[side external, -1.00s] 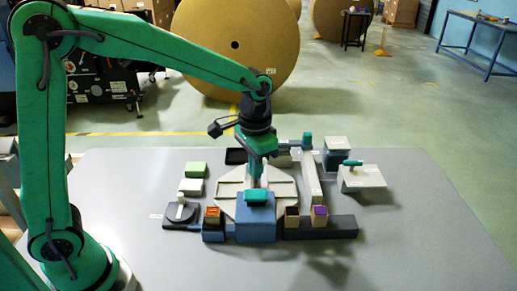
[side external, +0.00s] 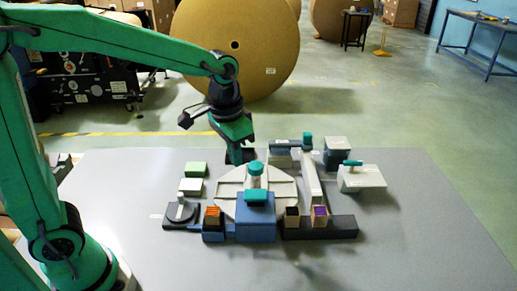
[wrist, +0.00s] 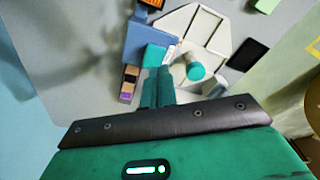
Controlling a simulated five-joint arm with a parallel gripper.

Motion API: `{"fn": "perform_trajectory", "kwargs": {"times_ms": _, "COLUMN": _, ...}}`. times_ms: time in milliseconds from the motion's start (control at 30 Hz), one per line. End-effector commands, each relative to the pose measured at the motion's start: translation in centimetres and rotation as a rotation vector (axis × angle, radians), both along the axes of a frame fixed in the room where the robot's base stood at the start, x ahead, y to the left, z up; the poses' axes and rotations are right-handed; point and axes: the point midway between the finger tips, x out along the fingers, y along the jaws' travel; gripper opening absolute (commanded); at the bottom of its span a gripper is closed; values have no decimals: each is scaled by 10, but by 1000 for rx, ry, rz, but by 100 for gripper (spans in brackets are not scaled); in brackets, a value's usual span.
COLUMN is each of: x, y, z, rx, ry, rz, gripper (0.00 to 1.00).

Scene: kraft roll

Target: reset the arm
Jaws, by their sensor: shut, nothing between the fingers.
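My gripper (side external: 240,160) is shut and empty. In the side view it hangs at the far left edge of the pale octagonal platform (side external: 229,205), apart from the teal-topped white cylinder (side external: 255,170) standing there. In the wrist view my gripper (wrist: 157,72) shows as closed teal fingers, with the cylinder (wrist: 195,70) to their right. The fingers hide part of the scene behind them.
A blue block (side external: 255,222) with a teal top stands at the platform's front. Small boxes (side external: 319,215) stand on a dark bar (side external: 345,228) to its right. A white box (side external: 362,178) with a teal handle stands at right. The grey table (side external: 415,235) is clear at front right.

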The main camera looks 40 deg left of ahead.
Motion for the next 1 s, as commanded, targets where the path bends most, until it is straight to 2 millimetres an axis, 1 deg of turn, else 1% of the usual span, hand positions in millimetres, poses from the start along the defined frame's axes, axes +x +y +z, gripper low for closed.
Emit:
{"fn": "perform_trajectory", "kwargs": {"times_ms": 33, "x": -8, "y": 6, "z": 8, "rx": -4, "ry": -24, "rz": 13, "gripper": 0}}
{"fn": "perform_trajectory", "kwargs": {"times_ms": 100, "x": -18, "y": 12, "z": 15, "rx": -9, "ry": -49, "rz": 26, "gripper": 0}}
{"fn": "perform_trajectory", "kwargs": {"times_ms": 400, "x": -62, "y": 36, "z": 39, "rx": -25, "ry": -164, "rz": 88, "gripper": 0}}
{"fn": "perform_trajectory", "kwargs": {"times_ms": 600, "x": -91, "y": 49, "z": 47, "rx": -33, "ry": -242, "rz": 128, "gripper": 0}}
{"fn": "perform_trajectory", "kwargs": {"times_ms": 800, "x": -119, "y": 59, "z": 48, "rx": -39, "ry": -315, "rz": 167, "gripper": 0}}
{"fn": "perform_trajectory", "kwargs": {"times_ms": 1000, "x": -137, "y": 65, "z": 46, "rx": -41, "ry": -367, "rz": 193, "gripper": 0}}
